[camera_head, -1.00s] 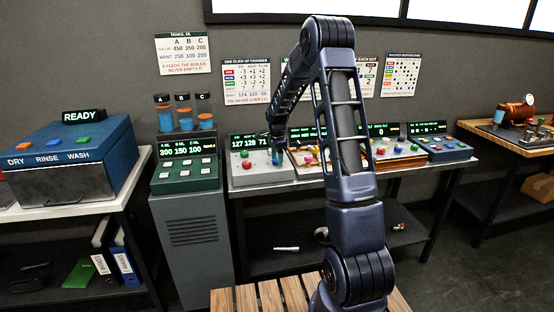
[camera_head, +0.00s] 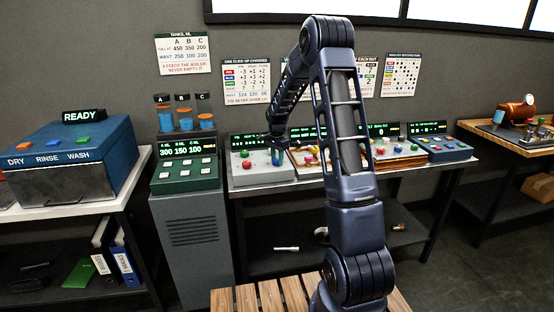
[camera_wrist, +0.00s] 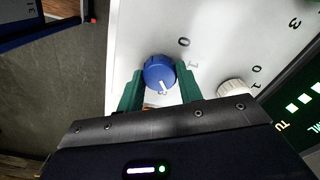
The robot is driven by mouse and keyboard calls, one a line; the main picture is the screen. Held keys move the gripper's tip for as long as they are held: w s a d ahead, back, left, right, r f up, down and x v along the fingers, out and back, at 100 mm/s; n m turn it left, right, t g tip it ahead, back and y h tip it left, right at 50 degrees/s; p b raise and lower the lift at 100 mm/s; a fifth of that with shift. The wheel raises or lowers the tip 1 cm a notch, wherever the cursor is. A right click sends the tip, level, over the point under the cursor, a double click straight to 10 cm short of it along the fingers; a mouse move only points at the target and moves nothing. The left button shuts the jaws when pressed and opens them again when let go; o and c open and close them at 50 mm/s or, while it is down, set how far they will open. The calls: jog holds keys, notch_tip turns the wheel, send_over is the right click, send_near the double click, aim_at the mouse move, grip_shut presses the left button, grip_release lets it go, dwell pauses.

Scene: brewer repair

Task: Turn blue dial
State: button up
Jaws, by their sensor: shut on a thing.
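The blue dial (camera_wrist: 158,72) is a ribbed round knob with a white pointer mark, on a white panel. In the wrist view the two green fingers of my gripper (camera_wrist: 160,88) stand on either side of it and are closed on it. In the head view my gripper (camera_head: 277,156) is down at the white dial console (camera_head: 258,173), at its right part. The blue dial is hard to make out there behind the fingers.
A white dial (camera_wrist: 232,90) sits close to the right finger in the wrist view. A red knob (camera_head: 245,153) is on the same console. More consoles stand to the right along the bench. A green button box (camera_head: 184,174) stands to the left.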

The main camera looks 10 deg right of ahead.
jog(key=n, duration=1.1)
jog(key=shift+n, duration=0.4)
jog(key=n, duration=1.1)
jog(key=shift+a, duration=0.1)
jog(key=o, duration=1)
